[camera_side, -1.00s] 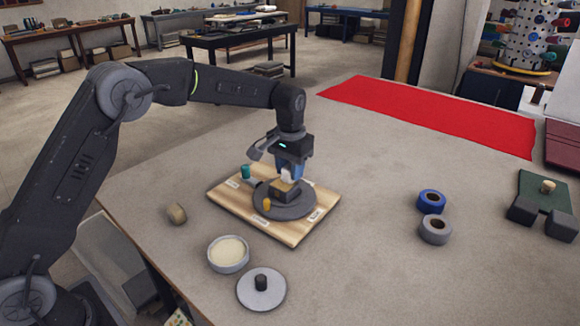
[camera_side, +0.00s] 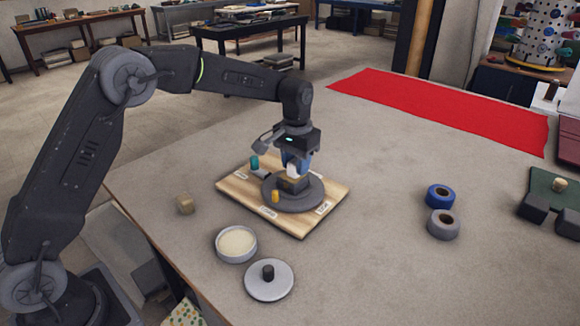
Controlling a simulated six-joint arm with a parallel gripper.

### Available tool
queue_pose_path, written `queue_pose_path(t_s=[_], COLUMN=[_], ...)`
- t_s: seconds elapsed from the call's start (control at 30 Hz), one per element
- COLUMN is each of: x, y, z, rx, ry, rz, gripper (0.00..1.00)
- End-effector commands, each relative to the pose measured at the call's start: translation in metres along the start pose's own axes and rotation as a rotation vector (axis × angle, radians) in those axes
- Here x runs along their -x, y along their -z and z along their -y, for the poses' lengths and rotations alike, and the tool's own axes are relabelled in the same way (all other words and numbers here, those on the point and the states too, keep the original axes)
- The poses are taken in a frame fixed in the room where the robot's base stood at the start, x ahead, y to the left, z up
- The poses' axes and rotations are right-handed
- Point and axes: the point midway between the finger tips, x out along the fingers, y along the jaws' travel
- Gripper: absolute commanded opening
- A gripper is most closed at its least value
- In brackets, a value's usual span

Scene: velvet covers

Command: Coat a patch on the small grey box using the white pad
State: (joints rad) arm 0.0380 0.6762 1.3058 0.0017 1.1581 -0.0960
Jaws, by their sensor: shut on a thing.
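My gripper (camera_side: 296,165) points down over the round dark grey turntable (camera_side: 309,199) on the wooden board (camera_side: 235,199). It is shut on the white pad (camera_side: 293,171), which shows as a small pale shape between the fingers. The small grey box (camera_side: 291,186) sits on the turntable directly beneath, with a tan area on its top. The pad looks to be at or just above the box top; I cannot tell whether they touch. An open round tin with cream-coloured contents (camera_side: 236,241) stands in front of the board.
A grey lid with a black knob (camera_side: 269,281) lies near the tin. Blue tape (camera_side: 440,195) and grey tape (camera_side: 443,225) rolls lie right. A teal peg (camera_side: 254,162) and yellow peg (camera_side: 275,196) stand near the turntable.

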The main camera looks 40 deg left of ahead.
Motion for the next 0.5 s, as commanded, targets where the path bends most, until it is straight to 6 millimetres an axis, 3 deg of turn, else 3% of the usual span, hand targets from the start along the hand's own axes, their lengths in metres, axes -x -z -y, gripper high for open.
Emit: queue_pose_path(t_s=[0.3, 0.5], x=[0.001, 0.028], y=[0.028, 0.027], z=[0.000, 0.000], rx=[0.000, 0.000], ry=[0.000, 0.000], rz=[-0.001, -0.002], gripper=[0.11, 0.11])
